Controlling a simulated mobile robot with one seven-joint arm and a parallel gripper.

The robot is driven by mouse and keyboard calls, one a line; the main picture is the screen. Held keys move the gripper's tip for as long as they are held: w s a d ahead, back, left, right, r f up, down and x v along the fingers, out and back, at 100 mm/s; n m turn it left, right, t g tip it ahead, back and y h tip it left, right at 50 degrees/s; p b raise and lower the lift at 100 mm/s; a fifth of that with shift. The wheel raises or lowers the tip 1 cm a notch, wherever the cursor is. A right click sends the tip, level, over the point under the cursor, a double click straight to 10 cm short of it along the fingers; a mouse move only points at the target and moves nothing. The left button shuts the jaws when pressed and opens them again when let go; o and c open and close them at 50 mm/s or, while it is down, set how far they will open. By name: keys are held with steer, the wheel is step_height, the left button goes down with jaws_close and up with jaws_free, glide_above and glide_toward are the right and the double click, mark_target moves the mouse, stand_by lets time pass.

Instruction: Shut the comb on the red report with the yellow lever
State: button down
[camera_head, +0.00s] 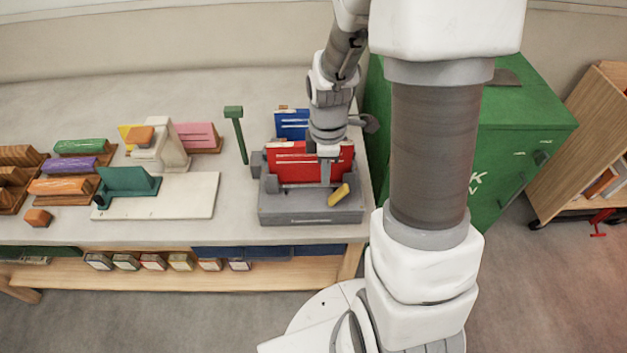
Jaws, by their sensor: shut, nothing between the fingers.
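The red report (290,167) stands upright in the grey binding machine (285,207) near the right end of the table. The yellow lever (338,195) sticks out at an angle from the machine's front right. My gripper (326,180) is shut and empty, pointing down just in front of the red report and a little left of and above the yellow lever. I cannot tell whether it touches the report. The comb itself is too small to make out, and my wrist hides part of the report's upper edge.
A blue report (292,123) stands behind the red one. A green bin (520,135) is close on the right.

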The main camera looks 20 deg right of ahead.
step_height(320, 180, up, 6)
steer(key=p, duration=0.3)
steer(key=shift+f+p, duration=0.25)
steer(key=shift+p, duration=0.05)
steer(key=s+a+r+m+t, duration=0.2)
steer(key=s+r+m, duration=0.4)
steer(key=r, duration=0.4)
steer(key=s+a+r+m+t, duration=0.3)
steer(key=s+r+m, duration=0.3)
steer(key=r, duration=0.5)
steer(key=shift+m+t, duration=0.3)
steer(key=shift+m, duration=0.9)
steer(key=shift+s+r, duration=0.1)
steer(key=shift+s, duration=0.05)
